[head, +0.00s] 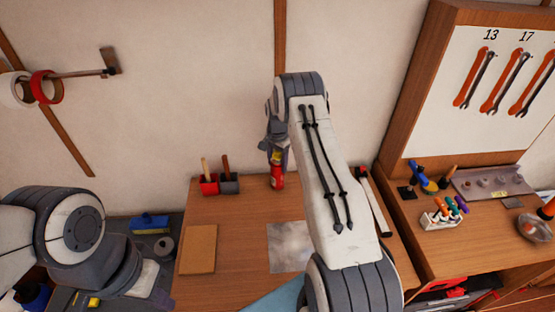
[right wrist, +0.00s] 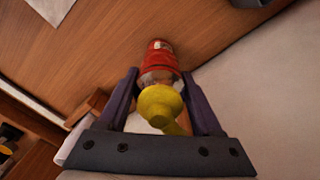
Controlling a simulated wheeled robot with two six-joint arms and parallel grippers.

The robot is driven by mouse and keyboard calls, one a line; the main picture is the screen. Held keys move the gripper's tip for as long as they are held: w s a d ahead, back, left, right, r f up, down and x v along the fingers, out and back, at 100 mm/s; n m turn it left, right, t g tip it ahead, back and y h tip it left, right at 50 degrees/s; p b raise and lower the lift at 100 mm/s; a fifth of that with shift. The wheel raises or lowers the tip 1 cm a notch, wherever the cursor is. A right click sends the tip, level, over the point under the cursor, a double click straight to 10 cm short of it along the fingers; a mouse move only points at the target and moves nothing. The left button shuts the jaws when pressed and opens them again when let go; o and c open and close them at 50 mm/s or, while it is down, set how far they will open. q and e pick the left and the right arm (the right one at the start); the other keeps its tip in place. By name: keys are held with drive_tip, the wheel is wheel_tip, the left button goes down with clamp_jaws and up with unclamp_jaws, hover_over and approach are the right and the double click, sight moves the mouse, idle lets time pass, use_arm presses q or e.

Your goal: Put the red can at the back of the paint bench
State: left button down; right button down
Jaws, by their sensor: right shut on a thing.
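The red can (head: 277,181) has a yellow top and is at the back of the paint bench (head: 252,212), near the wall. My right gripper (head: 274,152) is shut on it from above. In the right wrist view the can (right wrist: 160,56) is between the two fingers of my right gripper (right wrist: 161,76), with its yellow top (right wrist: 158,104) towards the camera. The can's far end is close to the wood; I cannot tell whether it touches. My left arm shows at the left of the head view, but its gripper is not visible.
A red cup (head: 208,186) and a grey cup (head: 229,185) stand left of the can at the back. A brown board (head: 198,250) and a grey sheet (head: 288,247) lie nearer. A second bench (head: 455,240) with tools stands at the right. Bare wood surrounds the can.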

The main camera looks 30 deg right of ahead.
drive_tip(key=shift+f, duration=0.2)
drive_tip(key=shift+c, duration=2.4)
unclamp_jaws()
drive_tip(key=shift+f+b, duration=0.15)
drive_tip(key=shift+b, duration=0.15)
drive_tip(key=o, duration=0.4)
drive_tip(key=shift+o, duration=0.2)
drive_tip(key=shift+r, duration=0.2)
